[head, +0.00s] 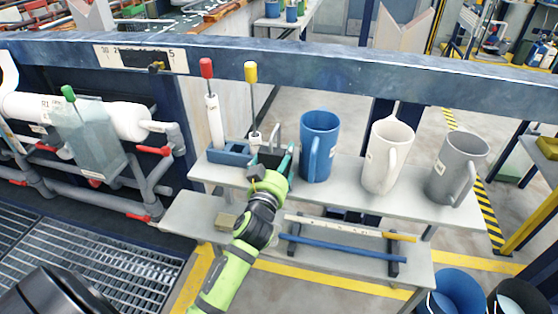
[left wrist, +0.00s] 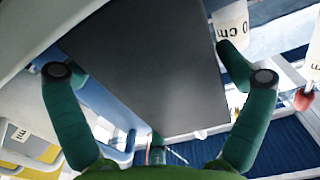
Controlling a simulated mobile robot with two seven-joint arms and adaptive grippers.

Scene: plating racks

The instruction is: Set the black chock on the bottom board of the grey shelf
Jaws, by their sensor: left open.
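The grey shelf has a top board (head: 343,182) and a bottom board (head: 187,222). My left gripper (head: 272,163) is at the top board, between the blue holder and the blue mug. It is open. The black chock (head: 268,159) shows as a small dark patch by its fingers, mostly hidden by them. In the left wrist view a broad dark face, seemingly the chock (left wrist: 155,70), fills the space between the two green fingers of the left gripper (left wrist: 150,72). I cannot tell whether a finger touches it. My right gripper is not in view.
A blue mug (head: 319,147), white mug (head: 387,155) and grey mug (head: 456,168) stand on the top board. A blue holder (head: 229,154) is at its left. The bottom board carries a small brownish block (head: 226,221) and a blue bar (head: 345,250). Its left end is bare.

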